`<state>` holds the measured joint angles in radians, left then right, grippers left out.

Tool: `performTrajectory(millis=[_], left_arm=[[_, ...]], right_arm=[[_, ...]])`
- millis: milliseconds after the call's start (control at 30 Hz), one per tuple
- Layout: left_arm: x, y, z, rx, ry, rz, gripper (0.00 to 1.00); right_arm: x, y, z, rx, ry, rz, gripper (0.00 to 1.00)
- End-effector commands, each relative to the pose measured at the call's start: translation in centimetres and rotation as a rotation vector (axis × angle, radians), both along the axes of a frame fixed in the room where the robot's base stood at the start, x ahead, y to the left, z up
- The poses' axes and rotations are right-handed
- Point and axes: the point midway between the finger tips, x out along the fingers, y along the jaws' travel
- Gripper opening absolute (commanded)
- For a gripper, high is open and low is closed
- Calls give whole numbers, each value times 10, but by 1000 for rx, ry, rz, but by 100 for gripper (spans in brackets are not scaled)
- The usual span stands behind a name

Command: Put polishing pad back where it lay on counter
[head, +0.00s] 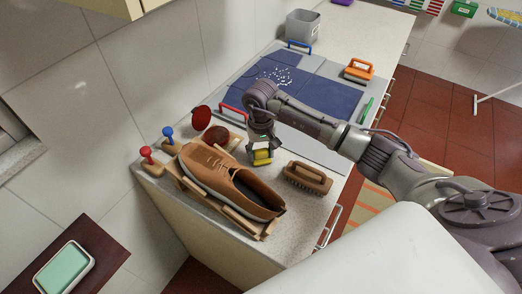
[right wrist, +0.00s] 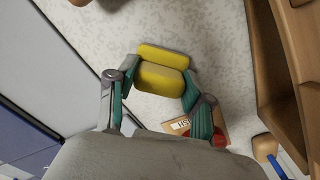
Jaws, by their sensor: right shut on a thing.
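The polishing pad is a yellow block (head: 262,158) with a brighter and a duller part; it also shows in the right wrist view (right wrist: 163,72). My right gripper (head: 261,147) points down over the counter (head: 310,210) and its two fingers are shut on the pad's sides, as the right wrist view shows (right wrist: 161,80). The pad is at or just above the counter, between the brown shoe (head: 215,175) and the brown brush (head: 308,178). I cannot tell whether it touches the surface. My left gripper is not in view.
The shoe rests on a wooden stand (head: 240,222). Behind it are a dark red round tin (head: 217,134), a red-topped knob (head: 146,152) and a blue-topped knob (head: 168,133). The blue washboard area (head: 325,98) lies beyond, with an orange brush (head: 359,70). Some bare counter surrounds the pad.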

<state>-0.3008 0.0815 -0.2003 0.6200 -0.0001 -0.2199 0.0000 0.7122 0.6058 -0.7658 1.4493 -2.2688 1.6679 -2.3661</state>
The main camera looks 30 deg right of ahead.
Motion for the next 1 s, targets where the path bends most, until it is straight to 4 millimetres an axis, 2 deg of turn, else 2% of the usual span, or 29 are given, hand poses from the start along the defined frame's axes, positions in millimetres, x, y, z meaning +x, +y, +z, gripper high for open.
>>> performTrajectory(millis=[100,133,267,567,667,700,867,1000], left_arm=[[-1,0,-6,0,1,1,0],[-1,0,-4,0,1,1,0],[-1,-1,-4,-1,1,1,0],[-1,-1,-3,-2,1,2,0],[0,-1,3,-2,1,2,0],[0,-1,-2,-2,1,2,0],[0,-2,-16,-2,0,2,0],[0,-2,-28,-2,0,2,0]], right_arm=[[0,0,-4,-1,-1,0,23],[0,0,-3,0,-1,0,54],[0,0,-2,0,-1,0,76],[0,0,-2,0,0,0,76],[0,0,3,1,1,0,76],[1,0,5,0,-3,0,76],[2,-1,32,-2,-8,0,76],[2,0,64,-1,-7,1,76]])
